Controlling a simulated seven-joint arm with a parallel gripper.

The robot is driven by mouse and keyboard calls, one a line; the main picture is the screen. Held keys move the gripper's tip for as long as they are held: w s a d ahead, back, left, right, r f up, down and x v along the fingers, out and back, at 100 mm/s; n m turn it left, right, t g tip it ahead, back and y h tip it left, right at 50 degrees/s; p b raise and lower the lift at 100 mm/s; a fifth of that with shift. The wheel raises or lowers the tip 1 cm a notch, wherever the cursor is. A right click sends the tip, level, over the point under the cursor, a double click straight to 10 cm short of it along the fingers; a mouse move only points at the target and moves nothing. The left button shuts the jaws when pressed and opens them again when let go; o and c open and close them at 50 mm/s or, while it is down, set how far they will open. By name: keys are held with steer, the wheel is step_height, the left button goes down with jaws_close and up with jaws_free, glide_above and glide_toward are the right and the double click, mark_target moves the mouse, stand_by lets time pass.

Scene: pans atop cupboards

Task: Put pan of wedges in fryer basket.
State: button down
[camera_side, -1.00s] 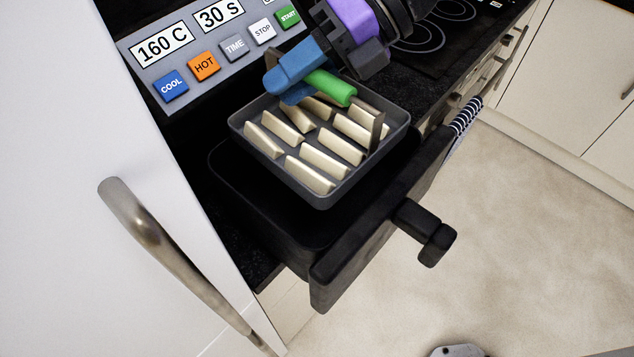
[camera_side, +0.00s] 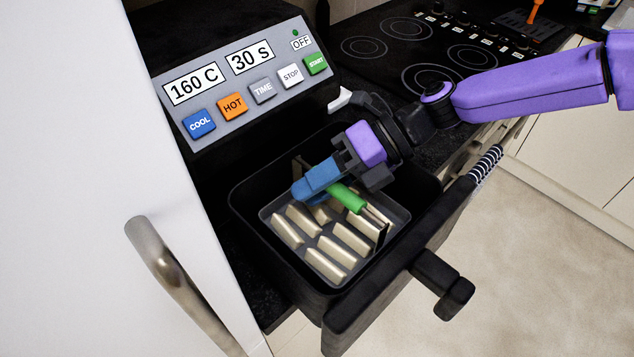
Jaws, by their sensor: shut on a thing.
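The grey pan (camera_side: 350,277) holds several pale wedges (camera_side: 325,265) in rows. It sits down inside the black fryer basket (camera_side: 262,240), below the basket's rim. Whether it touches the basket floor, I cannot tell. My gripper (camera_side: 330,190), with one blue and one green finger, is over the pan's far side. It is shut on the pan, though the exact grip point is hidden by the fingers. The basket is pulled out of the fryer (camera_side: 240,80), with its black handle (camera_side: 440,285) toward the front right.
The fryer panel has coloured buttons and reads 160 C and 30 S. A white cupboard door with a metal handle (camera_side: 175,275) stands close on the left. A black hob (camera_side: 430,50) lies behind on the right. Open floor (camera_side: 540,280) is at right.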

steer(key=shift+f, duration=0.55)
steer(key=c, duration=0.9)
jaws_free()
steer(key=shift+r, duration=0.35)
steer(key=v, duration=1.2)
steer(key=shift+r, duration=0.2)
